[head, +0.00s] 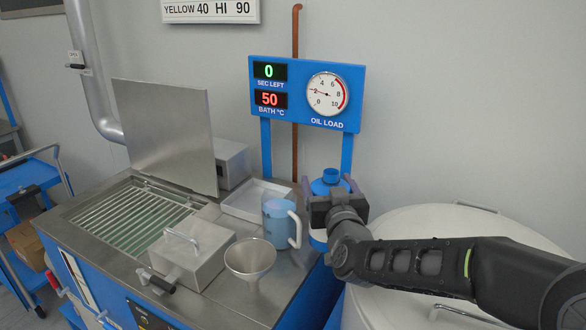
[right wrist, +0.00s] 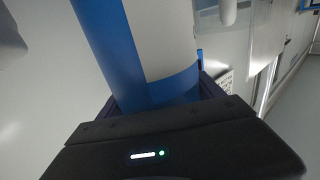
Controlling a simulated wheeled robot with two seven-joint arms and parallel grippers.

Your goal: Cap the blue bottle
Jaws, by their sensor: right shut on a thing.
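The blue bottle (head: 322,187) stands at the right end of the steel bench, in front of the gauge panel. It has blue shoulders and a white and blue body, and looks upright. A short blue cylinder tops it; I cannot tell whether this is a cap or a bare neck. My right gripper (head: 329,190) is shut on the bottle from the near side and hides its middle. In the right wrist view the bottle's blue and white side (right wrist: 155,55) fills the space between the fingers. No separate loose cap can be made out. My left gripper is not in view.
A light blue jug (head: 276,224) and a steel funnel (head: 250,257) stand left of the bottle. A shallow tray (head: 256,198) lies behind the jug. A lidded steel box (head: 186,252) and an open grated bath (head: 130,222) are further left. A round pale drum (head: 440,225) stands right.

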